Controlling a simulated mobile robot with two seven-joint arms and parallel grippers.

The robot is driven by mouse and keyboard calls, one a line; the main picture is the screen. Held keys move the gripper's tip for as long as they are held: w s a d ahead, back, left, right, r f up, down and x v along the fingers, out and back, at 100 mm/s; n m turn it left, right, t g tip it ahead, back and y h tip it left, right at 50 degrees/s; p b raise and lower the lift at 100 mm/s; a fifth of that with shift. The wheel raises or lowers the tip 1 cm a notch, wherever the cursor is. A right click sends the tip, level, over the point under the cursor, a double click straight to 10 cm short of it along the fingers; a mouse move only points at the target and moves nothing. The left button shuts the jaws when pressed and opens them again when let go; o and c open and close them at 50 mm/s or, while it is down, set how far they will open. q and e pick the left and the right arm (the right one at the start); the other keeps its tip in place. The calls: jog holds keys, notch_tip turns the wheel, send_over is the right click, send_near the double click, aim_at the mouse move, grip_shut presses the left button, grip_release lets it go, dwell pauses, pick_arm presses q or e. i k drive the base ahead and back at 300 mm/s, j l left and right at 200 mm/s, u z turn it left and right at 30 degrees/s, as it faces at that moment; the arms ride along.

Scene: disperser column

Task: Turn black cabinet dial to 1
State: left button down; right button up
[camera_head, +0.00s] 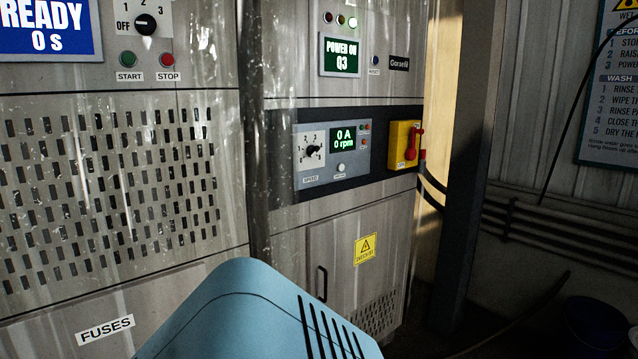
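A black dial (145,24) sits on the left cabinet (60,78) near the top of the view. Labels OFF, 1, 2 and 3 surround it; OFF is at its left and the numbers run above it. Its pointer is too small to read for sure. A second black dial (312,151), labelled SPEED, is on a grey panel on the right cabinet, with numbers around it. Neither of my grippers is in view, and nothing touches either dial.
Below the first dial are a green START button (128,58) and a red STOP button (166,60). A screen (45,28) reads READY 0 S. A yellow box with a red handle (413,145) is on the right cabinet. A dark post (468,150) stands right of it.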

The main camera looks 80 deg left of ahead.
aim_at(145, 24)
jog(key=u, duration=3.9)
